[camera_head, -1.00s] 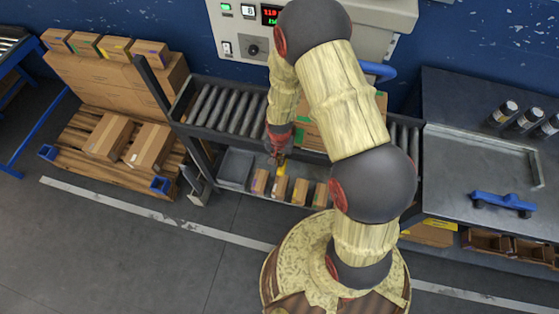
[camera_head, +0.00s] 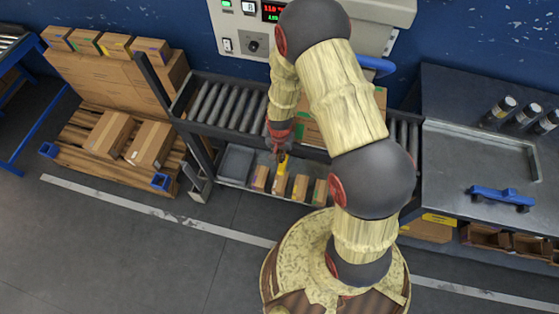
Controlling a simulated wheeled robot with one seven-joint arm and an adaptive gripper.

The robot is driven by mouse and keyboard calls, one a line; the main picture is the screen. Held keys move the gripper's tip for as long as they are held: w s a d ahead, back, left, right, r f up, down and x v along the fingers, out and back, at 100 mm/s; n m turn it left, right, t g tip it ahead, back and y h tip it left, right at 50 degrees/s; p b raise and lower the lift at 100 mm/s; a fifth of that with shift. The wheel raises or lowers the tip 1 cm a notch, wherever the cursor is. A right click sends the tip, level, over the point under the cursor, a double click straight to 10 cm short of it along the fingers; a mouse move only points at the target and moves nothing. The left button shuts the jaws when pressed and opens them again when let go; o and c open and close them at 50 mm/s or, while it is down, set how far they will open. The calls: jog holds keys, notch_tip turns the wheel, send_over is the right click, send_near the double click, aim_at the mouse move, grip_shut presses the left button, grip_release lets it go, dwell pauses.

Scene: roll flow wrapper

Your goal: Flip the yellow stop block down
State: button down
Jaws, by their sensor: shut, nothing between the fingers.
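The yellow stop block (camera_head: 283,164) shows at the front edge of the roller conveyor, just below my gripper. It is small, and I cannot tell whether it is up or down. My gripper (camera_head: 279,153) is shut with nothing in it, pointing down at the block's upper end. It looks close to or touching the block, but I cannot tell which. My arm hides part of the conveyor behind it.
The roller conveyor (camera_head: 226,107) runs along the wall, with a carton (camera_head: 308,128) partly behind my arm. Several small boxes (camera_head: 300,187) stand on a lower shelf. A control panel (camera_head: 237,22) is above. A metal workbench (camera_head: 455,155) stands at right, a loaded pallet (camera_head: 77,165) at left.

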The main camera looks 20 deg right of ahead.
notch_tip(320, 180, up, 11)
jog(key=p, duration=0.1)
jog(key=shift+f+p, duration=0.15)
jog(key=shift+p, duration=0.15)
dwell(0.4)
